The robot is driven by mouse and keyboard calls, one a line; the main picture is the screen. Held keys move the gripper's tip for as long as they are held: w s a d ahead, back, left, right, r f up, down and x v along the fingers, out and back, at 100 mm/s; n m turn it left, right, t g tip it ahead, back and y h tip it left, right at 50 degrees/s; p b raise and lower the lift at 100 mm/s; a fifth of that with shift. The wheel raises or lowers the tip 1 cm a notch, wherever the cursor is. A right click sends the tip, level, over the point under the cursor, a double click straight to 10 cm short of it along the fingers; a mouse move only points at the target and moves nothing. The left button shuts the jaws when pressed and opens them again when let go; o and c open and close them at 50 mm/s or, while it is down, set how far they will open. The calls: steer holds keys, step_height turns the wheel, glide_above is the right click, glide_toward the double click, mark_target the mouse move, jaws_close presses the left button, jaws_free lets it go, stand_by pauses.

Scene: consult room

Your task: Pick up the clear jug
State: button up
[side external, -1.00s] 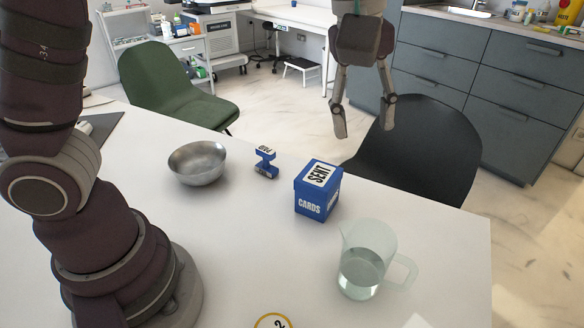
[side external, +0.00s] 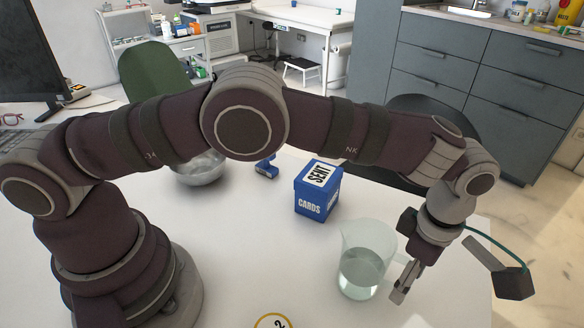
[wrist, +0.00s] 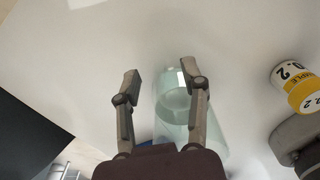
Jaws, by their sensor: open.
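The clear jug (side external: 362,266) stands upright on the white table, part-filled with clear liquid. My gripper (side external: 404,284) points down just right of the jug, in front of where its handle is, so the handle is mostly hidden. I cannot tell from this view whether they touch. In the wrist view my gripper (wrist: 160,78) has its two fingers spread apart with nothing clamped. The jug (wrist: 174,102) shows below and between them, nearer the right finger, which overlaps its edge.
A blue card box (side external: 315,195) stands behind and left of the jug. A steel bowl (side external: 199,170) and a blue stamp-like item (side external: 266,168) sit farther left. A yellow-and-white labelled container (wrist: 298,88) is at the right of the wrist view. A dark chair is behind the table.

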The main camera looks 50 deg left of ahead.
steer(key=shift+f, duration=0.6)
jaws_close()
steer(key=shift+r, duration=0.1)
steer(key=shift+r, duration=0.1)
step_height(320, 180, up, 3)
steer(key=shift+r, duration=0.2)
steer(key=s+a+r, duration=0.1)
steer(key=s+a, duration=0.9)
steer(key=s, duration=0.2)
steer(key=shift+s+r, duration=0.2)
steer(key=shift+s, duration=0.05)
stand_by(0.8)
